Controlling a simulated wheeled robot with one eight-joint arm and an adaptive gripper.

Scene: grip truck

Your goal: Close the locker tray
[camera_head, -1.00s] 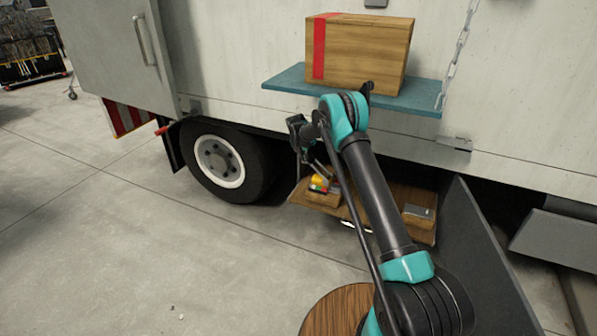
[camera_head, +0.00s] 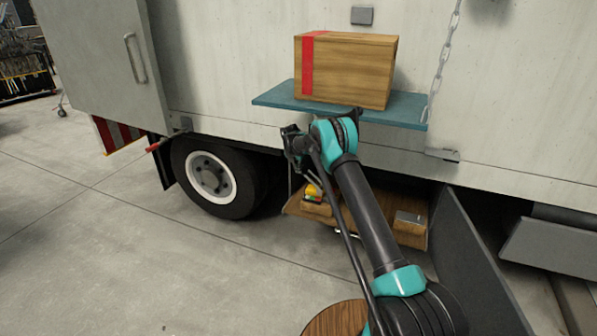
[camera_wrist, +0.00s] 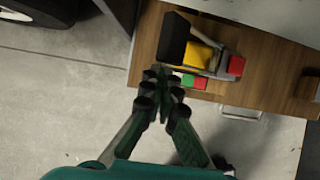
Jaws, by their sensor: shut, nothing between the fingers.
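The locker tray (camera_head: 408,232) is a wooden drawer pulled out low under the truck body, right of the rear wheel. In the wrist view the wooden tray (camera_wrist: 272,60) fills the upper right, with a metal handle (camera_wrist: 240,113) on its front edge. My gripper (camera_wrist: 164,75) is shut and empty, its fingertips at the tray's left front corner in the picture; I cannot tell whether they touch it.
On the tray lie a yellow and black tool (camera_wrist: 200,52), red and green blocks (camera_wrist: 194,81) and a grey-topped block (camera_head: 408,217). A wooden box (camera_head: 345,70) stands on a blue shelf (camera_head: 275,97) above. The open locker door (camera_head: 470,250) stands right; the wheel (camera_head: 210,180) is left.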

